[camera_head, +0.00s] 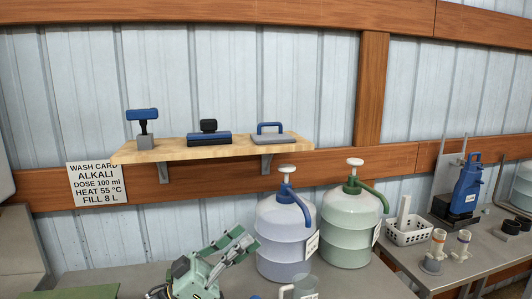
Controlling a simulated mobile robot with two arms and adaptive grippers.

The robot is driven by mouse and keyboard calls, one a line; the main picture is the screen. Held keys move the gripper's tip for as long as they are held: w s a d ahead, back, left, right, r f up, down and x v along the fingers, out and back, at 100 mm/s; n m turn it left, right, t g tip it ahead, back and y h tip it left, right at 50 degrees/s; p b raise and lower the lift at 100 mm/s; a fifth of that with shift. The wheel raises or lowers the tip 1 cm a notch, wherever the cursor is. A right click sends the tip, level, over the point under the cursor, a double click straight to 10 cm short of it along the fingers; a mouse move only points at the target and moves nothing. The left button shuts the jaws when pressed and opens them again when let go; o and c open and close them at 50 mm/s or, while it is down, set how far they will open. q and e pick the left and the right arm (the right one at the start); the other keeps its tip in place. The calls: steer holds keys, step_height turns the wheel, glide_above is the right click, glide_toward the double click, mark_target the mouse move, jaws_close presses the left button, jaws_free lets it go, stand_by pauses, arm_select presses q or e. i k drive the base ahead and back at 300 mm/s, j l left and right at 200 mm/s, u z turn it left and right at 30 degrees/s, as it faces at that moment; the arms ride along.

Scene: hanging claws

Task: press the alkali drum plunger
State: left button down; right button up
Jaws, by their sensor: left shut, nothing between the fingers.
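Two large pump drums stand side by side on the grey bench. The lavender drum (284,243) has a blue pump with a spout and a white plunger (287,169) on top. The pale green drum (347,232) has a green pump with a white plunger (355,162). Both plungers stand up above their necks. Each drum has a small white label on its right side, too small and angled to read, so I cannot tell which is alkali. My left gripper (245,241) is shut and empty, left of the lavender drum and below plunger height. My right gripper is not in view.
A clear jug (302,290) stands before the lavender drum. A wooden shelf (175,152) with blue-handled tools is above. A wall card (95,184) reads alkali, dose 100 ml. A white basket (408,232) and a blue device (467,188) are at right.

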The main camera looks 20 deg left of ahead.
mark_target(287, 168)
steer(key=i+j, duration=0.3)
steer(key=i, duration=0.15)
steer(key=i+j, duration=0.3)
steer(key=i, duration=0.2)
